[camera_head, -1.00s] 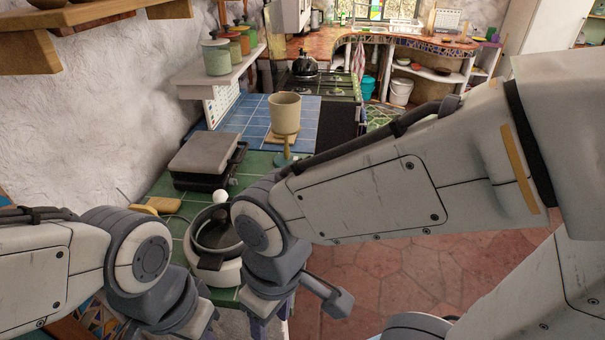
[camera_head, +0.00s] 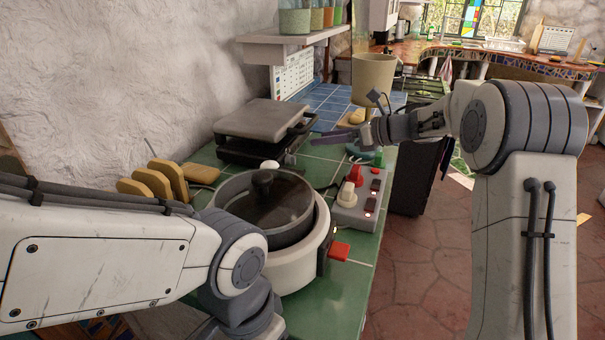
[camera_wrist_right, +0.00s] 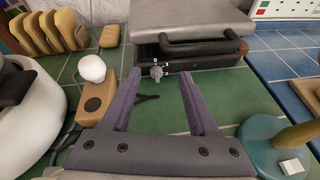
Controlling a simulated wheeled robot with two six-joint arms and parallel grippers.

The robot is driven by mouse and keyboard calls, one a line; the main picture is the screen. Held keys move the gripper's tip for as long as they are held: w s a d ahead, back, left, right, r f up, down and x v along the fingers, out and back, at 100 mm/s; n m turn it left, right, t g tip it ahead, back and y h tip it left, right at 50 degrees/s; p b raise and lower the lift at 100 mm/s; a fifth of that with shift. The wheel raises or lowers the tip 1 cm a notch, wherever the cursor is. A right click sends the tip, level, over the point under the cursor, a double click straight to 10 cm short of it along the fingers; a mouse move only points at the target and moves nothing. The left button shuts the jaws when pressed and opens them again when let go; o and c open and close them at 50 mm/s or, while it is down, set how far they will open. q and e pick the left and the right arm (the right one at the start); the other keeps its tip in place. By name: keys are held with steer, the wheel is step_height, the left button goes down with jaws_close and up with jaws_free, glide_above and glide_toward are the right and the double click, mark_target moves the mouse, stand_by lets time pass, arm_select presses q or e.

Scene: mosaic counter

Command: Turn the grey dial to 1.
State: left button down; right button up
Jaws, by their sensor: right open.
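The grey dial (camera_wrist_right: 157,71) is a small knob with white marks around it, on the dark front of a grill with a grey lid (camera_wrist_right: 190,18). The grill also shows in the head view (camera_head: 262,120), where I cannot make out the dial. My right gripper (camera_head: 326,138) is open and empty, to the right of the grill's front. In the right wrist view its purple fingers (camera_wrist_right: 159,76) are spread, with the dial showing between their tips. I cannot tell whether they touch it, nor read the dial's setting. My left arm is at lower left, its gripper out of view.
A white pot with a glass lid (camera_head: 265,205) stands in front of the grill. A wooden box with a white ball-shaped knob (camera_wrist_right: 92,68) lies beside the grill. A switch box (camera_head: 357,205), a beige pot (camera_head: 373,77) and wooden slices (camera_head: 160,180) are also near.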

mark_target(295, 158)
steer(key=f, duration=0.1)
steer(key=d+f+n+g, duration=0.1)
steer(key=f+n, duration=0.1)
steer(key=shift+s+d+g, duration=0.15)
steer(key=shift+d+g, duration=0.15)
steer(key=shift+a+f+n, duration=0.15)
steer(key=shift+f+n, duration=0.1)
steer(key=shift+n, duration=0.15)
steer(key=x, duration=0.9)
steer(key=shift+a, duration=0.15)
jaws_close()
